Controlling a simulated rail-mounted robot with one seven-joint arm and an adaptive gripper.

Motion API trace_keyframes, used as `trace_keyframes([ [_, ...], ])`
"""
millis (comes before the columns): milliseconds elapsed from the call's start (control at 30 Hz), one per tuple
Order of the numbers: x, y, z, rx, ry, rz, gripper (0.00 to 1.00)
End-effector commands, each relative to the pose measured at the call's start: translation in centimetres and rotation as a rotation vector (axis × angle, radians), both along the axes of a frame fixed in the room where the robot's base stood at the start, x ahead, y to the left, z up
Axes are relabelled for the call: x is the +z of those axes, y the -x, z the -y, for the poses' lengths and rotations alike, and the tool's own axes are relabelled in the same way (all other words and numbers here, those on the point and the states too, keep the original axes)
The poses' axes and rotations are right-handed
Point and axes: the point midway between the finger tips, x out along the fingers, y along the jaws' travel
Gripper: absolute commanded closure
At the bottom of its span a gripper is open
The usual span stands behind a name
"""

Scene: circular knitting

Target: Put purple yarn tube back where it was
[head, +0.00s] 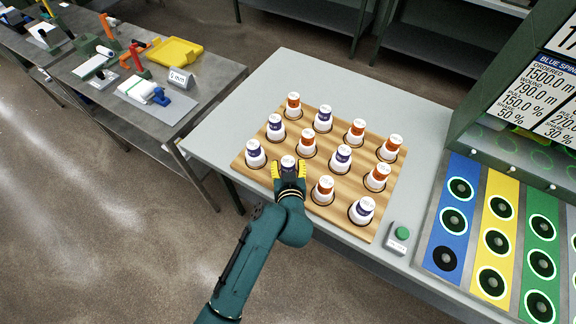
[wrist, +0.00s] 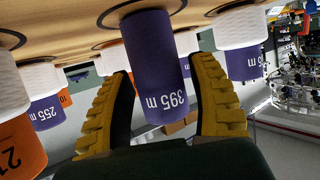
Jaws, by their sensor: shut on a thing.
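The purple yarn tube (wrist: 158,70), marked 395 m, is between the two yellow fingers of my gripper (wrist: 164,66), which is shut on it. In the wrist view the tube reaches up to a ringed hole in the wooden board (wrist: 70,40); I cannot tell how deep it sits. In the head view my gripper (head: 289,170) is at the front edge of the wooden board (head: 262,172), and only the pale top of the tube (head: 288,160) shows between the fingers.
Several other white-wound tubes with purple or orange ends stand close around, such as an orange one (head: 323,188) to the right and a purple one (head: 255,153) to the left. A green button box (head: 400,236) and a coloured ring panel (head: 495,235) are at right.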

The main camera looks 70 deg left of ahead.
Motion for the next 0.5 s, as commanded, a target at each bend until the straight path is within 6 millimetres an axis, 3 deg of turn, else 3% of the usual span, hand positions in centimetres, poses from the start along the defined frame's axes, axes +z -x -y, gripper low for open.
trace_keyframes([
  [67,-0.44,0.01,0.01,0.0,0.0,0.0,0.78],
  [100,-0.33,0.01,0.01,0.0,0.001,0.0,0.33],
  [200,-0.31,0.03,0.02,0.0,0.001,-0.001,0.14],
  [500,-0.17,0.03,0.02,0.001,0.001,-0.002,0.13],
])
